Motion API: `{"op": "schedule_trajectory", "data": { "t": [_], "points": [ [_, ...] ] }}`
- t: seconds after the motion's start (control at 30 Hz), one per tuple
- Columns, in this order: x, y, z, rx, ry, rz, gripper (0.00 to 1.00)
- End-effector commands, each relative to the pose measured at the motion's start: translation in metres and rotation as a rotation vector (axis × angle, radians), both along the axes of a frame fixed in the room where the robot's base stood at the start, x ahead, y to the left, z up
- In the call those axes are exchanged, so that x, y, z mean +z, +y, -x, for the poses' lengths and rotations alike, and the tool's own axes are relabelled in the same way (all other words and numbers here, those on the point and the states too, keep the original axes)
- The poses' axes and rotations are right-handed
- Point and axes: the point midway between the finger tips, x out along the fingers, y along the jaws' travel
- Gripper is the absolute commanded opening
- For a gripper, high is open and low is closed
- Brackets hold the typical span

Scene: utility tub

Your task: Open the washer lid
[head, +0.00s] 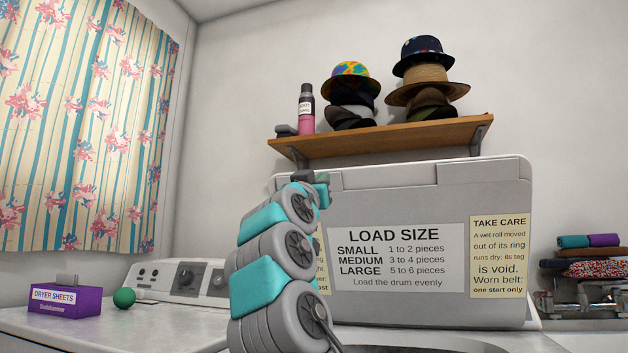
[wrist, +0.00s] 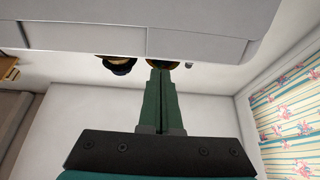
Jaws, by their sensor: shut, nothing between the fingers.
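The washer lid (head: 430,195) is a large grey panel standing raised, leaning back slightly, with a LOAD SIZE label (head: 400,258) on its facing side. Part of a dark round opening rim (head: 385,349) shows at its foot. My gripper (head: 322,178) is at the lid's upper left corner, and my arm hides part of the lid's left side. In the wrist view my green fingers (wrist: 160,75) are together and empty, pointing toward the lid's pale edge (wrist: 100,38). I cannot tell whether they touch it.
A wooden shelf (head: 390,139) with hats and a bottle (head: 306,110) is on the wall above the lid. A dryer sheets box (head: 62,301) and a green ball (head: 124,298) lie at left, beside the control panel (head: 180,279). Folded cloths (head: 595,268) are at right.

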Motion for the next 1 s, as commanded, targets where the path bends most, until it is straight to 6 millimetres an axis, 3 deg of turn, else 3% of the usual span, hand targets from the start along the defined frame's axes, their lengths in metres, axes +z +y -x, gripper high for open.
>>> {"op": "schedule_trajectory", "data": {
  "t": [0.33, 1.0],
  "points": [
    [0.019, -0.011, -0.033, -0.002, 0.004, 0.001, 0.00],
    [0.029, -0.015, -0.044, 0.000, 0.015, -0.004, 0.00]
  ]
}}
